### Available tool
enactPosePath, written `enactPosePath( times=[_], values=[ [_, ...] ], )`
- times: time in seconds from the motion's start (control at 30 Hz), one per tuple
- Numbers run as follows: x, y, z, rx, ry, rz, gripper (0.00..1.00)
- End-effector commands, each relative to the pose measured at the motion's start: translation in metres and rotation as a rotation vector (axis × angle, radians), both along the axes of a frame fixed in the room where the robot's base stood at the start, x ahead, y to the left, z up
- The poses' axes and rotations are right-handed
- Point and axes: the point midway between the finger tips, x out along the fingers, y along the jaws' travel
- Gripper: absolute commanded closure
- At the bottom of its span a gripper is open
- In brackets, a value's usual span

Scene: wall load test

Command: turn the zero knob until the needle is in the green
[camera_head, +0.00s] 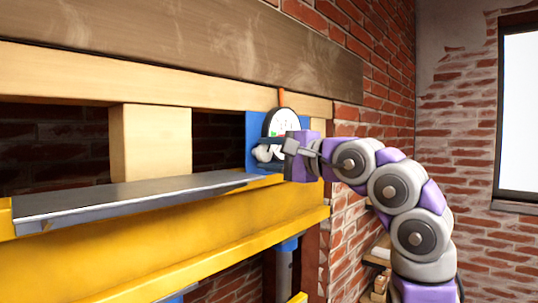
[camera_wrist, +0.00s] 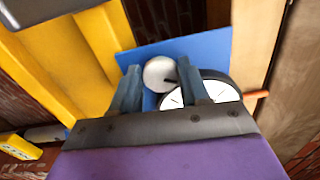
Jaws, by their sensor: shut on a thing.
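The round gauge (camera_head: 282,121) has a white dial and dark rim and sits on a blue plate (camera_head: 251,130). In the wrist view its dial (camera_wrist: 205,94) is partly hidden by my right finger. The zero knob (camera_wrist: 159,73) is a pale round cap with a dark mark, beside the dial. My gripper (camera_wrist: 159,76) has one finger on each side of the knob and is shut on it. In the head view my gripper (camera_head: 272,150) covers the lower gauge area. Small coloured marks show on the dial, but I cannot read where the needle points.
A yellow beam (camera_head: 200,237) with a grey metal top (camera_head: 130,198) runs to the left below the gauge. Wooden beams (camera_head: 150,55) cross above. A brick wall (camera_head: 385,70) stands behind my arm. An orange rod (camera_wrist: 256,94) juts from the gauge.

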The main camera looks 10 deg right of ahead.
Motion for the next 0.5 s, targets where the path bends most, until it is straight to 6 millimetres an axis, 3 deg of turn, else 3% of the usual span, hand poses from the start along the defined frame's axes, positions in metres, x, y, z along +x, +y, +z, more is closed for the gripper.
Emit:
enactPosePath(
  times=[0.27,0.3,0.5],
  values=[
    [0.0024,0.0004,-0.0064,-0.005,0.015,0.004,0.85],
    [0.0025,0.0003,-0.0065,-0.005,0.016,0.004,0.52],
    [0.0027,0.0000,-0.0043,-0.003,0.010,0.002,0.32]
  ],
)
